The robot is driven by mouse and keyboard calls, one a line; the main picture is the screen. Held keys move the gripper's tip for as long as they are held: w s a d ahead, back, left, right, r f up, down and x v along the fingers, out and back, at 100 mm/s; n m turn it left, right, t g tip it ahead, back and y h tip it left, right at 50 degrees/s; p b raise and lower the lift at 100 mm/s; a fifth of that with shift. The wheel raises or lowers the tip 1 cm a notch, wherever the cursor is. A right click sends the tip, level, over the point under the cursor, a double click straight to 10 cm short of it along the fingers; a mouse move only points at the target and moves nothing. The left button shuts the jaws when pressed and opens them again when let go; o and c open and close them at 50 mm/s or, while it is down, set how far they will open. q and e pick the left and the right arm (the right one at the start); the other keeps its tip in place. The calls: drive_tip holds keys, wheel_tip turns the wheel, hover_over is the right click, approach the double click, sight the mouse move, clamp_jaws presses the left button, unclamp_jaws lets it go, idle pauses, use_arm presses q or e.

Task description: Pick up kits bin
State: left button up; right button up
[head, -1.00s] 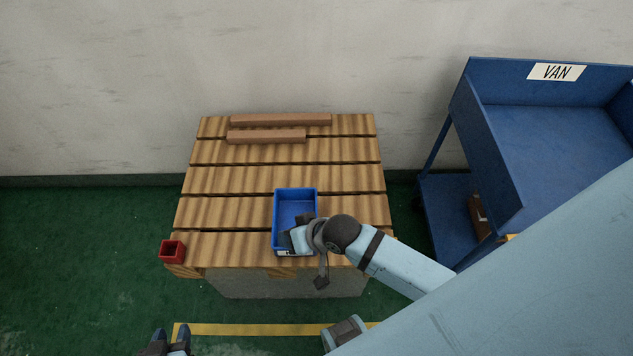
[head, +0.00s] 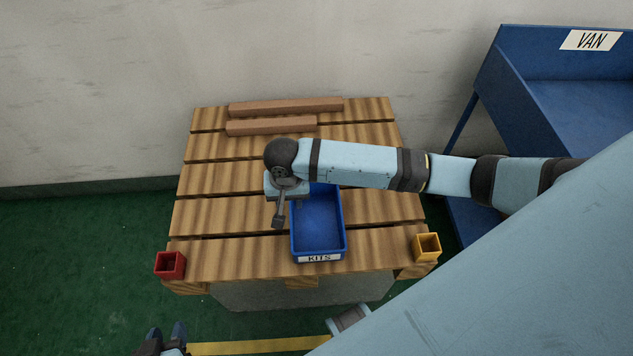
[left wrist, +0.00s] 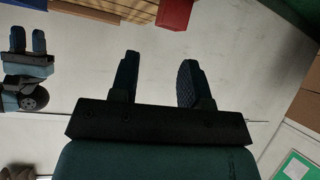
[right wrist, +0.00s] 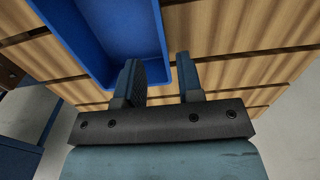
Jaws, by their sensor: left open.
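The blue kits bin (head: 319,256) stands upright on the slatted wooden table, its KITS label facing the near edge. It also shows in the right wrist view (right wrist: 100,45). My right gripper (right wrist: 160,72) is open at the bin's left wall. In the right wrist view one finger overlaps the bin's inside and the other is past the wall, over the slats; contact cannot be told. My left gripper (head: 167,331) is open and empty, low at the picture's bottom left, away from the bin.
A red cup (head: 170,265) sits at the table's near left corner and a yellow cup (head: 427,247) at the near right corner. Two brown bars (head: 285,107) lie along the back. A blue VAN cart (head: 545,80) stands to the right. The left slats are clear.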

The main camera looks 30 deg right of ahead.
wheel_tip(320, 180, down, 3)
drive_tip(key=shift+r, duration=0.1)
drive_tip(key=f, duration=0.1)
drive_tip(key=f+b, duration=0.1)
drive_tip(key=f, duration=0.3)
drive_tip(key=shift+s+a+f+b, duration=0.15)
drive_tip(key=shift+s+b, duration=0.2)
clamp_jaws()
